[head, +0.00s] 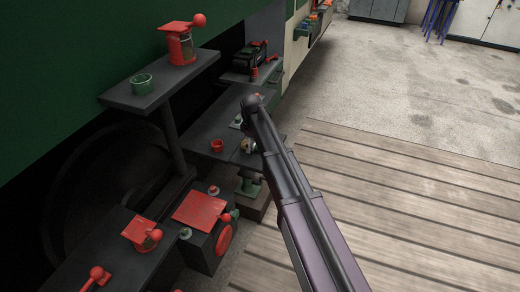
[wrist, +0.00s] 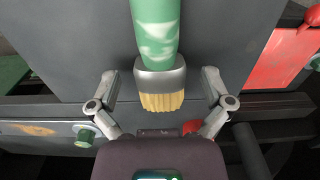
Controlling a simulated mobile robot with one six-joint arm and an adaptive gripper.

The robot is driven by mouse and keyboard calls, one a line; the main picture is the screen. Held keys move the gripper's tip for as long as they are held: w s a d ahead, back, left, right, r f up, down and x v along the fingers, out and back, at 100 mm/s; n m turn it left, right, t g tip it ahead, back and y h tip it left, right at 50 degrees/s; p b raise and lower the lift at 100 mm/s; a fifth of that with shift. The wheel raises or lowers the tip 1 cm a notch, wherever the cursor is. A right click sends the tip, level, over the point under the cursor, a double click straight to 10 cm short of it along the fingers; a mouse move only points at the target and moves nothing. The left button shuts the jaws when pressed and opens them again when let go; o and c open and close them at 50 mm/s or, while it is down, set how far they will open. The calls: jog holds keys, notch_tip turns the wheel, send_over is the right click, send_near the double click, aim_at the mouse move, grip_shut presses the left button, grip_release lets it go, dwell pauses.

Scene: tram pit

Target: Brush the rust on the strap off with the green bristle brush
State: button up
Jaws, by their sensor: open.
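The green brush (wrist: 155,30) shows in the wrist view, with a green handle patched with pale marks, a metal ferrule and yellow bristles pointing toward my gripper. My gripper (wrist: 159,76) is open, with one finger on each side of the ferrule and a visible gap on both sides. In the wrist view, a pale grey strip with an orange-brown rust patch (wrist: 34,129) lies at the lower left; it may be the strap. In the head view my arm hides the gripper, and I cannot make out the brush or the strap surely.
A dark grey panel (wrist: 85,40) lies behind the brush, with a red plate (wrist: 280,55) at right and a green knob (wrist: 85,136) at lower left. In the head view, shelves with a red lantern (head: 180,45) and green cup (head: 141,83) stand left. The wooden decking (head: 420,190) is clear.

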jog(key=c, duration=1.2)
jog(key=shift+r, duration=0.15)
jog(key=shift+c, duration=0.2)
notch_tip(320, 180, up, 3)
jog(key=p, duration=0.3)
jog(key=s+a+r+p, duration=0.1)
jog(key=s+p, duration=0.1)
jog(key=s, duration=1.4)
jog(key=shift+r, duration=0.35)
jog(key=o, duration=0.6)
jog(key=c, duration=0.6)
